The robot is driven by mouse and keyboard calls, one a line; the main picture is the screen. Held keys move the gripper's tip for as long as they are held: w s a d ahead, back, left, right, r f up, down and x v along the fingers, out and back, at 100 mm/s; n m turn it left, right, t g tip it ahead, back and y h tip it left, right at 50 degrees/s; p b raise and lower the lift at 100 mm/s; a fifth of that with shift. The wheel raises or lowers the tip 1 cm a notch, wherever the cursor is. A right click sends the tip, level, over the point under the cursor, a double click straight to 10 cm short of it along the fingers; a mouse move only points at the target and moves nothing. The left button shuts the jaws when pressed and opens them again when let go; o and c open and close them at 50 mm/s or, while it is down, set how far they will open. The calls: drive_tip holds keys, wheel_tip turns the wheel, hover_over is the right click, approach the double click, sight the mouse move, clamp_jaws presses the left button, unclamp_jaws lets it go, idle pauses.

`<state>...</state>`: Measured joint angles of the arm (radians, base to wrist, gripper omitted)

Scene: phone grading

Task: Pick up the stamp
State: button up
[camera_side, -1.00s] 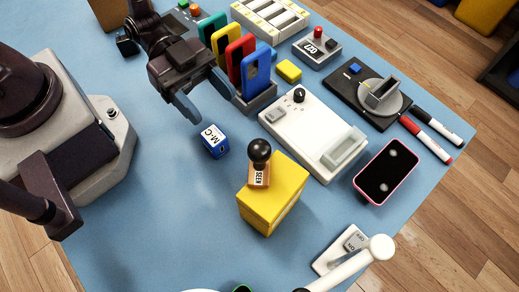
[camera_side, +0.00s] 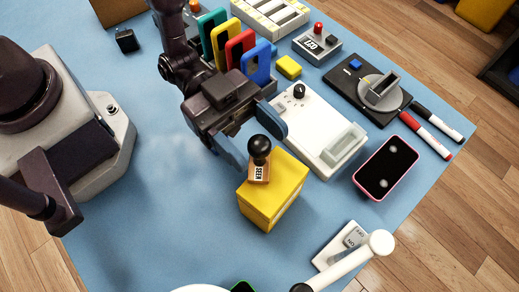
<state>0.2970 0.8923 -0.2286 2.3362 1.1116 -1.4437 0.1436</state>
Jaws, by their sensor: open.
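One finger shows to the left and one to the right and behind. Whether the fingers touch the stamp cannot be told from this view.
A white device (camera_side: 320,130) with a black knob stands just behind the box. A pink-edged phone (camera_side: 386,168) lies to the right. A white switch (camera_side: 342,246) and a white lever (camera_side: 350,264) are at the front. The blue table left of the box is clear.

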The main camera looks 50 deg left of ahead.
drive_tip(key=shift+d, duration=1.45)
drive_tip(key=c, duration=0.9)
drive_tip(key=shift+c, duration=0.5)
drive_tip(key=shift+r, duration=0.15)
wheel_tip(320, 180, up, 9)
hover_over(282, 189)
drive_tip(key=shift+f, duration=4.5)
